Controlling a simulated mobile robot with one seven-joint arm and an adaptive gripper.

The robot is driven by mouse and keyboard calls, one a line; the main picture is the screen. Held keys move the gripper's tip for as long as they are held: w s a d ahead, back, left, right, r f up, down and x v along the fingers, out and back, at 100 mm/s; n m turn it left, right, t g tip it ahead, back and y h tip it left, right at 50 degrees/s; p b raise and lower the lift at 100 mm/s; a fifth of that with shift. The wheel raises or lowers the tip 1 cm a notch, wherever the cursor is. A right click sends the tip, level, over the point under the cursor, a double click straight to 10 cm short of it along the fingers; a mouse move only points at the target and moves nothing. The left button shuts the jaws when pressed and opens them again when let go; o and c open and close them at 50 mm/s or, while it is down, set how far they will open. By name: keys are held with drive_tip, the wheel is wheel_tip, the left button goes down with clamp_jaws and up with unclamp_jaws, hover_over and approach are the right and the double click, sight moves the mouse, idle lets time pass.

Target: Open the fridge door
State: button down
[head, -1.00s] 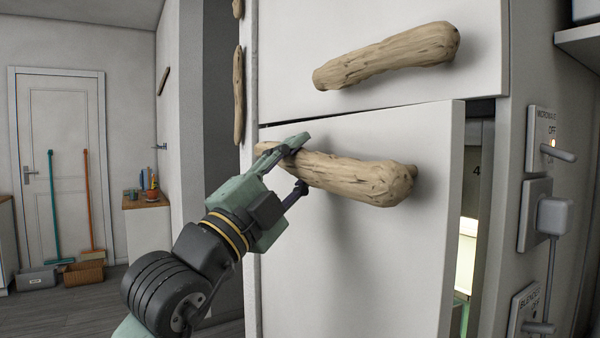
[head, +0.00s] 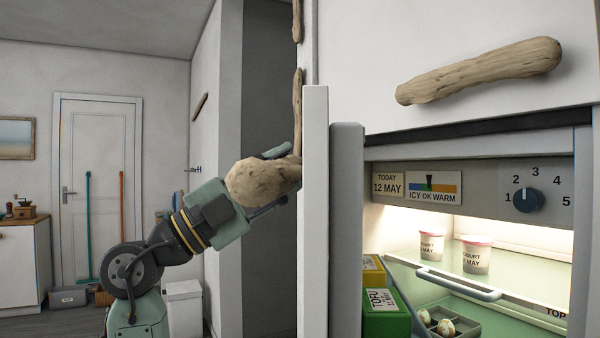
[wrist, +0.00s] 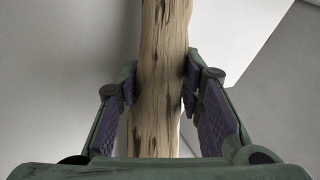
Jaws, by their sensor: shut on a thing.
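The fridge door (head: 315,210) stands wide open, seen nearly edge-on in the head view, left of the lit fridge inside. Its driftwood handle (head: 262,181) points end-on toward the camera. My gripper (head: 282,172) is at the handle, mostly hidden behind it in the head view. In the wrist view the handle (wrist: 162,70) runs between the two fingers of my gripper (wrist: 164,98), which are shut on it. The fridge inside (head: 470,210) shows a dial, a temperature strip and yogurt cups on a shelf.
Above is an upper door with its own driftwood handle (head: 480,72). A yellow box (head: 373,270), a green tofu box (head: 386,312) and eggs (head: 445,327) sit low in the fridge. A white bin (head: 185,308) stands behind my arm. Open floor lies farther left.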

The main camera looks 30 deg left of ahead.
drive_tip(key=shift+s+a+m+g+h, duration=0.2)
drive_tip(key=shift+a+g+h, duration=0.1)
drive_tip(key=shift+a, duration=0.3)
drive_tip(key=shift+s+a+m+g+h, duration=0.1)
drive_tip(key=shift+a+m+g+h, duration=0.15)
drive_tip(key=shift+a, duration=0.3)
drive_tip(key=c, duration=1.4)
unclamp_jaws()
drive_tip(key=shift+o, duration=0.2)
drive_tip(key=v, duration=1.2)
